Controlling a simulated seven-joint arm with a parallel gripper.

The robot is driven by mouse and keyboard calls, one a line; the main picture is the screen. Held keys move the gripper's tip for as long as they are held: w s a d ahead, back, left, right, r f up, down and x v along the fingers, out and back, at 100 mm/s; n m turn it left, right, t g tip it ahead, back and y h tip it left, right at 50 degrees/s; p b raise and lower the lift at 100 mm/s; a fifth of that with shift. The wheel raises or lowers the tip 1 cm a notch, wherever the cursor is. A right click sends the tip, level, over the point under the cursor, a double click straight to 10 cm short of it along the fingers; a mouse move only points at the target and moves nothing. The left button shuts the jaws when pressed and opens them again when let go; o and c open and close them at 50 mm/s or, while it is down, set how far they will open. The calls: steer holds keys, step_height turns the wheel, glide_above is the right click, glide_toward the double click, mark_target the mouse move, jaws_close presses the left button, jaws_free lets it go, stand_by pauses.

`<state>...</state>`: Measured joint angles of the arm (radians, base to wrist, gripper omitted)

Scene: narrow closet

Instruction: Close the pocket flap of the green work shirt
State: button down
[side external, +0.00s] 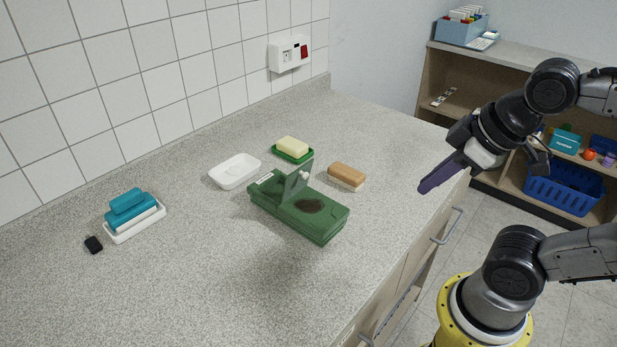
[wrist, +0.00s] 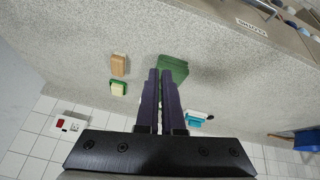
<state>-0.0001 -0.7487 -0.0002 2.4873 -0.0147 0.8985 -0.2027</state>
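No shirt as such shows; a green, folded-looking block (side external: 290,219) lies on the speckled counter in the side view. A grey-green flap (side external: 298,178) stands up from its top, tilted, with a small pale round spot on it. A dark oval patch lies on the top in front of the flap. In the wrist view the green block (wrist: 174,66) is partly hidden behind the fingers. My gripper (side external: 424,188), with purple fingers, is above the counter's right edge, well apart from the block and empty. The fingers (wrist: 160,72) run close together with a thin gap.
A brown-topped sponge (side external: 347,175), soap on a green dish (side external: 293,152) and a white dish (side external: 235,172) stand around the block's back. Teal sponges on a white tray (side external: 135,229) and a small black piece (side external: 94,245) lie left. The front counter is clear.

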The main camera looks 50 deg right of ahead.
steer(key=w+a+r+n, duration=0.3)
steer(key=w+r+n, duration=0.1)
steer(key=w+n, duration=0.75)
steer(key=w+a+f+n, duration=0.1)
steer(key=f, duration=0.2)
steer(key=w+f+n, duration=0.1)
steer(key=f, duration=0.2)
steer(key=w+a+f+n, duration=0.1)
steer(key=w+f, duration=0.1)
steer(key=f, duration=0.1)
steer(key=shift+a+f+g, duration=0.35)
steer(key=shift+f+g, duration=0.05)
steer(key=w, duration=0.3)
steer(key=shift+w+d+r, duration=0.1)
steer(key=shift+w+r, duration=0.1)
steer(key=shift+w, duration=0.35)
